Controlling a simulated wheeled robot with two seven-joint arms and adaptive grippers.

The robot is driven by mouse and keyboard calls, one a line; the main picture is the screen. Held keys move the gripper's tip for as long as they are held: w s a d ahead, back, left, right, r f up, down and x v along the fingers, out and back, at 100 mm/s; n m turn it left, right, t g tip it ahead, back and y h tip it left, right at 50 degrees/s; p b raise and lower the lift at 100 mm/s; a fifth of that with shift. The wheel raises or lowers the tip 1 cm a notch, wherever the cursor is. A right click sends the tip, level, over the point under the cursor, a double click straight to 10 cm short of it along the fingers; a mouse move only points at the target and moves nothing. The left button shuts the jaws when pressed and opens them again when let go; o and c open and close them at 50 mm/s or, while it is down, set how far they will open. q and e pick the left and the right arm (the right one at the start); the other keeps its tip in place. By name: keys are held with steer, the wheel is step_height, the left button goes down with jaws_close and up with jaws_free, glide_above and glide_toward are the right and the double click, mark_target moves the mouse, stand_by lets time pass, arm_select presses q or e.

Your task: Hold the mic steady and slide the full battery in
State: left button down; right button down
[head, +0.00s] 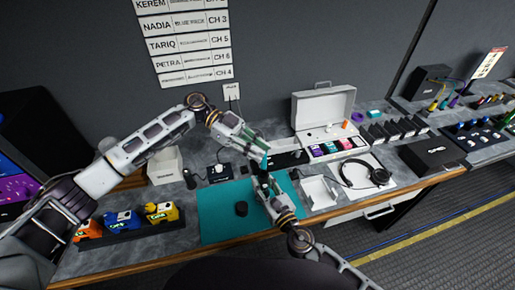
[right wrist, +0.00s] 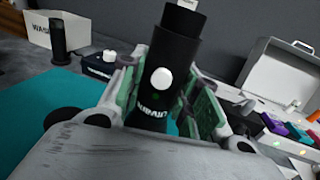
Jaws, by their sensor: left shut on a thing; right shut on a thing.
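The mic (right wrist: 160,75) is a black cylinder with a white round button and white lettering. It stands roughly upright between the fingers of my right gripper (right wrist: 155,105), which is shut on it. In the head view my right gripper (head: 262,180) is above the back edge of the teal mat. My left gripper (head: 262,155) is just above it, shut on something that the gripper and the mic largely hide. A small pale piece (right wrist: 187,4) shows at the mic's top end in the right wrist view. I cannot tell whether it is the battery or how deep it sits.
A black round piece (head: 241,208) lies on the teal mat (head: 215,225). A small black device (head: 220,174) and a white box (head: 165,166) stand behind. Yellow, blue and orange packs (head: 122,220) are at left. An open white case (head: 324,112), white tray (head: 318,192) and headset (head: 378,176) are at right.

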arm_select(q)
steer(key=shift+f, duration=2.05)
stand_by(1.0)
steer(key=c, duration=1.3)
jaws_free()
steer(key=shift+w+a, duration=0.1)
steer(key=shift+v, duration=5.9)
arm_select(e)
steer(key=c, duration=1)
jaws_free()
steer(key=shift+o, duration=0.2)
steer(key=shift+s+d, duration=0.1)
